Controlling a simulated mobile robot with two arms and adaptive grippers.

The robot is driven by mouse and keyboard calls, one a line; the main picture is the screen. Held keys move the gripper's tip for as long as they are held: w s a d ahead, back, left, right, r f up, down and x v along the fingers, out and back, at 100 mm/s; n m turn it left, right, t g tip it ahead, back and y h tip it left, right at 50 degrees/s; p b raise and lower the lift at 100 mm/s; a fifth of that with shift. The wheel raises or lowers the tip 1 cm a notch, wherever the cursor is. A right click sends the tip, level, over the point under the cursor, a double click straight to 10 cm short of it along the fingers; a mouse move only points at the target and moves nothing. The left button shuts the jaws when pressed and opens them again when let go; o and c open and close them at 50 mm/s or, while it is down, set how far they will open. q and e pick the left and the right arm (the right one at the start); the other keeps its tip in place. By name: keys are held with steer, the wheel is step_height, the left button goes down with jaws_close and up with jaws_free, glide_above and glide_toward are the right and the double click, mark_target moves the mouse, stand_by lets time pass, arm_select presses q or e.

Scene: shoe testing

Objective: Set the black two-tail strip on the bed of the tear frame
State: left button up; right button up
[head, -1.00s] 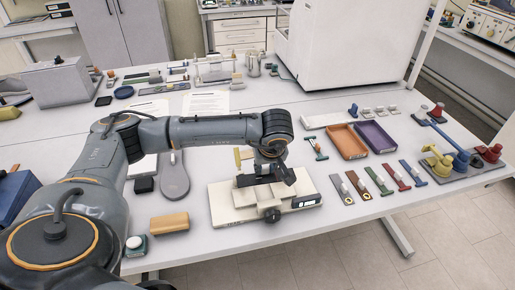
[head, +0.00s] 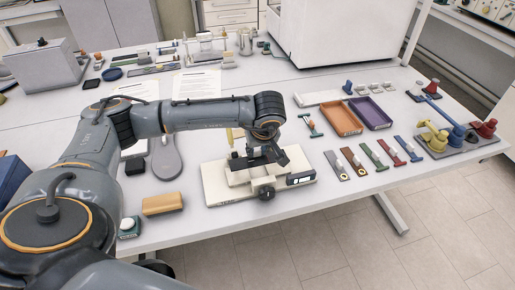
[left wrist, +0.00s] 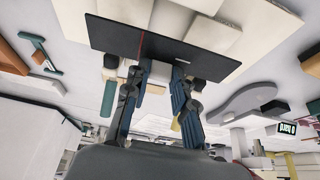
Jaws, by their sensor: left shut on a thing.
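The black strip (left wrist: 180,50) is a flat dark piece with a thin red line across it in the left wrist view. My left gripper (head: 265,151) is shut on it, with its fingers (left wrist: 160,75) at the strip's near edge. In the head view the strip is largely hidden by the gripper, just over the tear frame (head: 221,186). The tear frame is a cream block with a dark front knob and a small display. I cannot tell whether the strip touches the bed. The strip's tails are not clearly distinguishable. My right gripper is not in view.
A tan block (head: 162,204) and a grey oval-ended device (head: 167,160) lie left of the frame. Several coloured tagged strips (head: 375,155) lie to its right. An orange tray (head: 340,119) and a purple tray (head: 370,112) stand behind them. The table's front edge is close.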

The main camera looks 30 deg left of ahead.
mark_target(258, 158)
arm_select(q)
steer(key=shift+f+b, duration=1)
steer(key=shift+f, duration=0.5)
steer(key=shift+b, duration=0.65)
stand_by(0.6)
steer(key=shift+f, duration=0.1)
stand_by(0.3)
steer(key=shift+f+b, duration=0.35)
steer(key=shift+b, duration=0.15)
steer(key=shift+f+b, duration=0.5)
steer(key=shift+f, duration=0.05)
steer(key=o, duration=1)
